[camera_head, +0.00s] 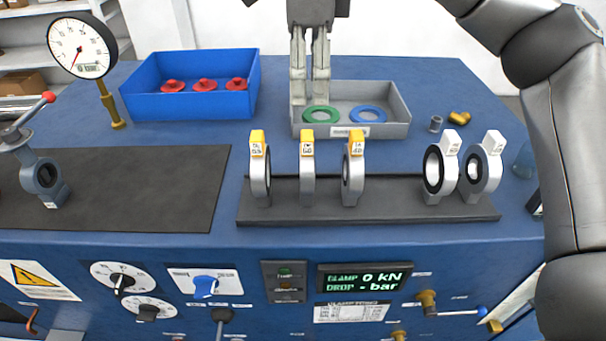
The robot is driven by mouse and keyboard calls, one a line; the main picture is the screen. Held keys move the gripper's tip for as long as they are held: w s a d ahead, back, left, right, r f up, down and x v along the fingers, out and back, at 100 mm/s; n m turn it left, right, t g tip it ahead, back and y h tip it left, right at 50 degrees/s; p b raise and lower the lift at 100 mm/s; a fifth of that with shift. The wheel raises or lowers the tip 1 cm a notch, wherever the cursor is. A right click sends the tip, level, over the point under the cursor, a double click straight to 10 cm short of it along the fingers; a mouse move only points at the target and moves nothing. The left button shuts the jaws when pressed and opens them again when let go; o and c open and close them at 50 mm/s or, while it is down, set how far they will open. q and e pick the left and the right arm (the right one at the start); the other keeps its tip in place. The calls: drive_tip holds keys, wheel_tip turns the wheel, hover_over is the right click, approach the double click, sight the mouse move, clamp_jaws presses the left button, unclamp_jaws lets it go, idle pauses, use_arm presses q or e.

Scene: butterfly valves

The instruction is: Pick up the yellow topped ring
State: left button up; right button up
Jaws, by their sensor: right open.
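Three yellow-topped rings stand upright in a row on a dark rack: a left one (259,170), a middle one (307,172) seen nearly edge-on, and a right one (353,172). Two white-topped rings, one (440,168) and another (481,170), stand at the rack's right end. My right gripper (309,98) points down, open and empty, behind the middle yellow-topped ring and over the left part of a grey tray. Its fingers are a small gap apart and partly cover the tray's back. My left gripper is not in view.
The grey tray (401,128) holds a green ring (320,114) and a blue ring (368,114). A blue bin (190,108) with red parts is at back left. A gauge (82,46) stands far left. The rack (400,212) has bare room between the yellow-topped and white-topped rings.

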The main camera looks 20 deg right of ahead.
hover_over(307, 134)
drive_tip(key=f, duration=0.4)
drive_tip(key=shift+s+f+p, duration=0.25)
drive_tip(key=shift+f+p, duration=0.05)
drive_tip(key=shift+p, duration=0.1)
drive_tip(key=shift+s+f, duration=0.1)
drive_tip(key=shift+f, duration=0.55)
drive_tip(key=f+p, duration=0.2)
drive_tip(key=f, duration=0.1)
drive_tip(key=f+p, duration=0.1)
drive_tip(key=shift+w+f, duration=0.3)
drive_tip(key=shift+f, duration=0.35)
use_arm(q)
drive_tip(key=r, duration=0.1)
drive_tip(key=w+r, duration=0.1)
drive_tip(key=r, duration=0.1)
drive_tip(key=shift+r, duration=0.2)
use_arm(e)
clamp_jaws()
